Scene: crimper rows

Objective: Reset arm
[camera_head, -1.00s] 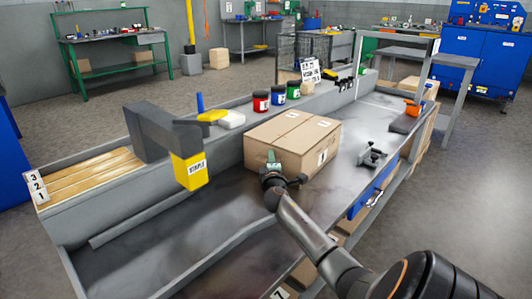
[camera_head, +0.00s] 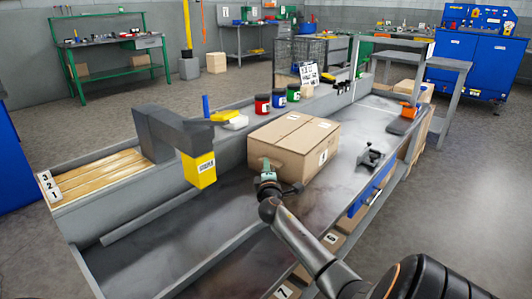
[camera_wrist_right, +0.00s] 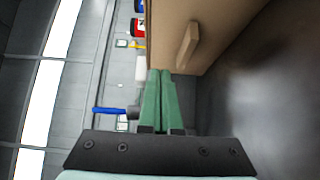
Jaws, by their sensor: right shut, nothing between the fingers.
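My right gripper (camera_head: 266,166) is at the near left corner of a closed cardboard box (camera_head: 322,153) on the grey workbench (camera_head: 200,232). Its green fingers (camera_wrist_right: 160,85) are shut together with nothing between them in the right wrist view. There, the box (camera_wrist_right: 185,18) rises close beside the fingertips; I cannot tell whether they touch it. My right arm reaches in from the lower right in the head view. My left gripper is not in view.
A yellow stapling unit (camera_head: 198,170) on a grey arm overhangs the bench left of the box. Red, blue and green jars (camera_head: 279,99) stand behind. A small dark fixture (camera_head: 370,157) sits right of the box. The near bench surface is clear.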

